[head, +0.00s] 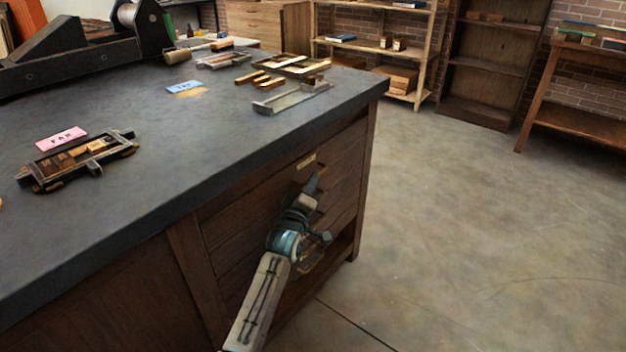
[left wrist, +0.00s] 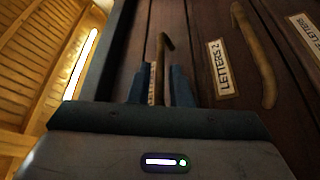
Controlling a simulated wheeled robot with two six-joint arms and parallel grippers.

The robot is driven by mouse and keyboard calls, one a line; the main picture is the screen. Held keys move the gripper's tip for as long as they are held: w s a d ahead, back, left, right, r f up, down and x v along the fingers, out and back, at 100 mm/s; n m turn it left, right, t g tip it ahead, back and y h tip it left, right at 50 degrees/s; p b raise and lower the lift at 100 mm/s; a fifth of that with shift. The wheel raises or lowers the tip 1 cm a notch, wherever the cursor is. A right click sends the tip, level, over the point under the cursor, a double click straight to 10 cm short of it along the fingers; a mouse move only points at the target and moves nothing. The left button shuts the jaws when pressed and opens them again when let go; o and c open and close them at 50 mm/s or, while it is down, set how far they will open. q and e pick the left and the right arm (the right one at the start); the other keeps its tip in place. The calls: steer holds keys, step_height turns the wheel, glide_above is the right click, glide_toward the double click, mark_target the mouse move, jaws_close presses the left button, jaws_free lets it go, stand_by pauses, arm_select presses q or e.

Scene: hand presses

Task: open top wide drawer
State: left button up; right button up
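The top wide drawer (head: 265,197) is the dark wooden front just under the bench's dark top, and it looks shut. A pale label (head: 306,160) is on it. My left gripper (head: 314,183) is in front of this drawer in the head view. In the left wrist view, its two blue fingers (left wrist: 165,85) stand apart, one on each side of the top drawer's bar handle (left wrist: 163,50). I cannot tell whether they touch it. The top drawer's label is mostly hidden behind the fingers. My right gripper is not in view.
Below is another drawer with a "LETTERS 2" label (left wrist: 223,68) and a curved handle (left wrist: 254,55). The bench top (head: 190,135) carries a pink card (head: 61,139), a composing tool (head: 80,160) and metal trays (head: 292,97). The floor (head: 480,220) to the right is clear.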

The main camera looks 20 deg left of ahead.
arm_select(q)
steer(key=shift+x, duration=1.2)
jaws_close()
steer(key=shift+f, duration=0.1)
